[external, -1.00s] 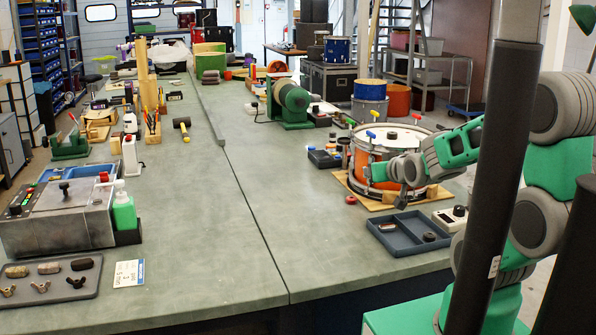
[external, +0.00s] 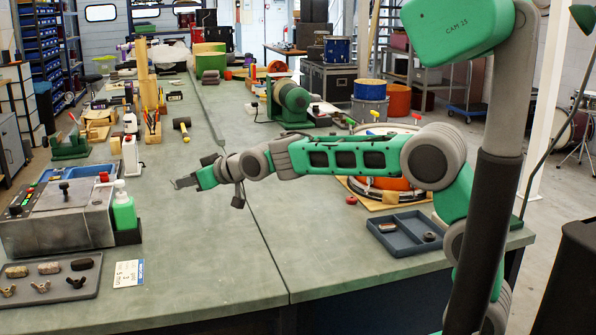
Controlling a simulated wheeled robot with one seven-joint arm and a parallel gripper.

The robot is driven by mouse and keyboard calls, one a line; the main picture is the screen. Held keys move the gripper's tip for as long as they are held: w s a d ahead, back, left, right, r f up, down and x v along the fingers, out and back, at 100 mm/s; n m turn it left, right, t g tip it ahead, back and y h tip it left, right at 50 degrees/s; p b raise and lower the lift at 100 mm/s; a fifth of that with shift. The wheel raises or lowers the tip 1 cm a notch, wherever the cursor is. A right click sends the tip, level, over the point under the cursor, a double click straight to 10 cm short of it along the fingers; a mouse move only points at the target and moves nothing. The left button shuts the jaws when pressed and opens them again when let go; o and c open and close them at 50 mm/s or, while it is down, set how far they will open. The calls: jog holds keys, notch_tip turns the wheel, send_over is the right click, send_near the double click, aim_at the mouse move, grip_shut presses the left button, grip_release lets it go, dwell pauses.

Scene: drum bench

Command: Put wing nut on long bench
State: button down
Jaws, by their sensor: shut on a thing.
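My gripper (external: 183,184) is above the grey-green top of the long bench (external: 190,255), left of its dark lengthwise seam. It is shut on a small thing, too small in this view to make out. The arm reaches across from the right. Dark, brownish wing nuts (external: 40,286) lie in a grey tray (external: 55,300) at the near left corner, well apart from my gripper.
A metal machine box (external: 60,218) and a green bottle (external: 123,208) stand at left. A mallet (external: 182,124) lies farther back. An orange drum (external: 385,183) and a blue-grey divided tray (external: 404,245) are at right. The bench around and in front of my gripper is bare.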

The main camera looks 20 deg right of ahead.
jog(key=a, duration=0.3)
jog(key=p, duration=0.1)
send_over(153, 225)
jog(key=f, duration=0.9)
jog(key=shift+s+d, duration=0.25)
jog(key=shift+d, duration=0.05)
jog(key=shift+w+a+f, duration=0.3)
jog(key=shift+f, duration=1.75)
jog(key=shift+f, duration=0.25)
jog(key=c, duration=1.5)
grip_release()
jog(key=shift+r, duration=0.1)
